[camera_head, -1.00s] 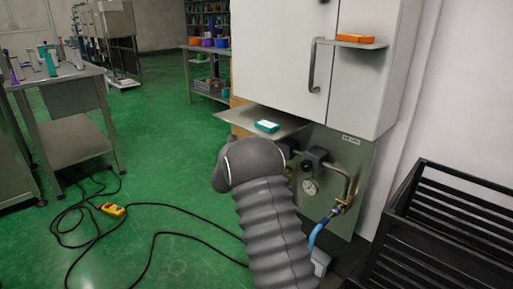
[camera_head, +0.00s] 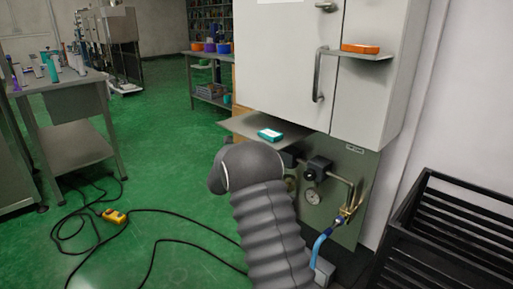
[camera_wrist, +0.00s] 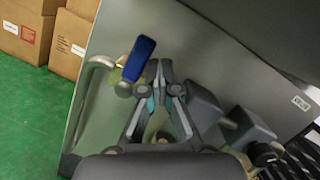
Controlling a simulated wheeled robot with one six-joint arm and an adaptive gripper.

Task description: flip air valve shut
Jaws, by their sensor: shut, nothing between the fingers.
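The air valve's blue lever (camera_wrist: 138,60) shows in the wrist view, joined to a round metal pivot at its lower left end. My gripper (camera_wrist: 160,66) is shut and empty, its fingertips just right of the lever; I cannot tell whether they touch it. In the head view, a brass fitting (camera_head: 346,212) sits at the lower end of the metal pipe on the grey panel (camera_head: 343,232), with a blue hose (camera_head: 321,243) below it. My arm hides my gripper in the head view.
Dark regulators (camera_head: 316,168) and a gauge (camera_head: 312,196) sit left of the pipe. A shelf (camera_head: 245,124) with a teal box (camera_head: 270,134) juts out above. A black slatted crate (camera_head: 450,235) stands right. Cardboard boxes (camera_wrist: 70,45) are at the left in the wrist view.

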